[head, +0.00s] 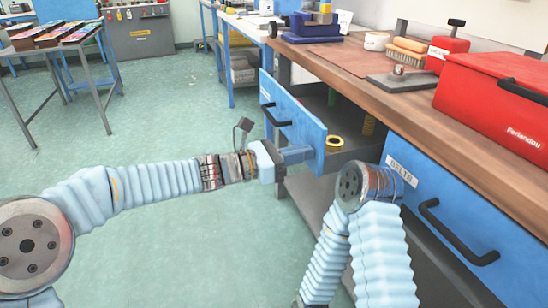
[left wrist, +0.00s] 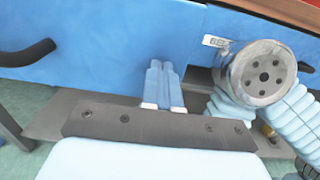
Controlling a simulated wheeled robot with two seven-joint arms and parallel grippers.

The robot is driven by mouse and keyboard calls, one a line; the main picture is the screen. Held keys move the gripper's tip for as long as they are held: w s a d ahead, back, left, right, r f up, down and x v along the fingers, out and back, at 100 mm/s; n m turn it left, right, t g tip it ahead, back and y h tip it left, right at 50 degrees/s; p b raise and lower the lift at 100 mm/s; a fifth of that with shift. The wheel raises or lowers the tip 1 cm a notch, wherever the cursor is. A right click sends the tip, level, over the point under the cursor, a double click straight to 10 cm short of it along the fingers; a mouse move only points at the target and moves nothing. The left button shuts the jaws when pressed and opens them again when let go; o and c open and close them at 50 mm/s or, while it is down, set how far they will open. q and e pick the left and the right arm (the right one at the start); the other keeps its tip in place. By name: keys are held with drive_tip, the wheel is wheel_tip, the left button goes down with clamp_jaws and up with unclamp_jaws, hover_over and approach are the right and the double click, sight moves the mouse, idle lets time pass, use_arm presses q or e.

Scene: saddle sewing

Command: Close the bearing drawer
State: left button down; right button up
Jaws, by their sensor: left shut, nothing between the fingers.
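A blue drawer (head: 290,112) with a black handle stands pulled out from the workbench in the head view; its label is too small to read, so I cannot confirm it is the bearing drawer. My left gripper (head: 309,153) is shut and empty at the lower right edge of that drawer's front. I cannot tell whether it touches it. In the left wrist view the closed fingers (left wrist: 162,68) point toward a blue drawer face (left wrist: 110,40). My right arm is folded in front of the bench, and its gripper is not visible.
A blue drawer labelled BELTS (head: 405,178) is closed to the right. A yellow roll (head: 334,143) lies behind the open front. The bench top (head: 400,85) carries a red toolbox (head: 500,95), a brush (head: 407,50) and a cup.

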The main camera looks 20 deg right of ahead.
use_arm(q)
drive_tip(key=d+p, duration=0.1)
drive_tip(key=d, duration=0.5)
drive_tip(key=d+p, duration=0.2)
drive_tip(key=d, duration=0.4)
drive_tip(key=shift+w+d, duration=0.2)
drive_tip(key=shift+d, duration=0.35)
drive_tip(key=shift+r, duration=0.15)
use_arm(e)
drive_tip(key=r, duration=0.1)
drive_tip(key=a+r, duration=0.1)
drive_tip(key=r, duration=0.1)
drive_tip(key=shift+s+a+r, duration=0.2)
drive_tip(key=shift+s+r, duration=0.05)
drive_tip(key=shift+r, duration=0.1)
use_arm(q)
drive_tip(key=shift+s+r, duration=0.1)
drive_tip(key=shift+r, duration=0.05)
